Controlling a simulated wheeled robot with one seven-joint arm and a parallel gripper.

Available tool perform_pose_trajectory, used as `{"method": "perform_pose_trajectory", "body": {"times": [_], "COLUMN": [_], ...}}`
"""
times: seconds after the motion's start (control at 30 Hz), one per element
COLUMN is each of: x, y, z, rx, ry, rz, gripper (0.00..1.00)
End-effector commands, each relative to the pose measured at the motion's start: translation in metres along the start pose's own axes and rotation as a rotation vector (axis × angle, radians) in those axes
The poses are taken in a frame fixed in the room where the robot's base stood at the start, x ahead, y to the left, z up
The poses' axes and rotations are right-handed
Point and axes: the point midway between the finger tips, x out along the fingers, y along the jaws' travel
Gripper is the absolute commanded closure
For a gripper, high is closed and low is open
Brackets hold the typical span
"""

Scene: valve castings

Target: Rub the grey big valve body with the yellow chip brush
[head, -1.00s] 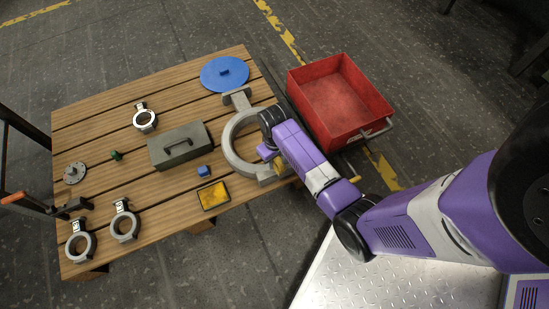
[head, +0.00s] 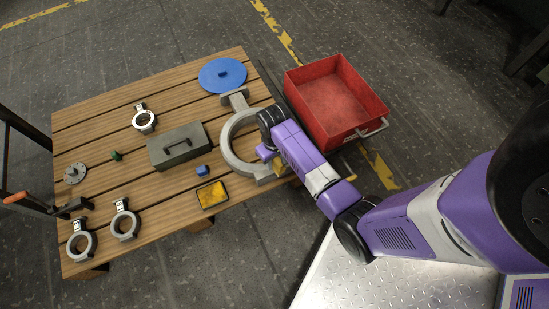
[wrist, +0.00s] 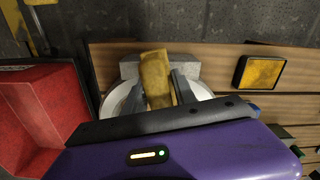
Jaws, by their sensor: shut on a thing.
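The grey big valve body (head: 232,153) is a thick ring with flanges, lying on the right part of the wooden pallet table. It also shows in the wrist view (wrist: 130,68), partly hidden behind my gripper. My gripper (wrist: 159,88) is shut on the yellow chip brush (wrist: 155,72), which sticks out between the two dark fingers. In the head view my gripper (head: 270,158) is over the near right side of the ring, and a bit of yellow brush shows there. The brush lies over the valve body's near flange in the wrist view; I cannot tell whether they touch.
A red crate (head: 366,128) stands on the floor right of the table. A grey toolbox (head: 192,153), blue disc (head: 222,74), blue block (head: 202,170), yellow-topped tray (head: 226,201) and several small ring castings (head: 125,226) occupy the table. The front middle boards are fairly clear.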

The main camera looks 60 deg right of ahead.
Motion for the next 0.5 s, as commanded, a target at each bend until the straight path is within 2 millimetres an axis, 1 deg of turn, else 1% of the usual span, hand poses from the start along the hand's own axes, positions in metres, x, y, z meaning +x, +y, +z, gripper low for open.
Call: {"method": "perform_pose_trajectory", "body": {"times": [0.03,0.5], "x": [-0.009,-0.047], "y": [-0.001,-0.006], "z": [0.0,-0.004], "rx": [-0.001,-0.004], "ry": [-0.001,0.0], "rz": [0.0,0.0], "gripper": [1.0,1.0]}}
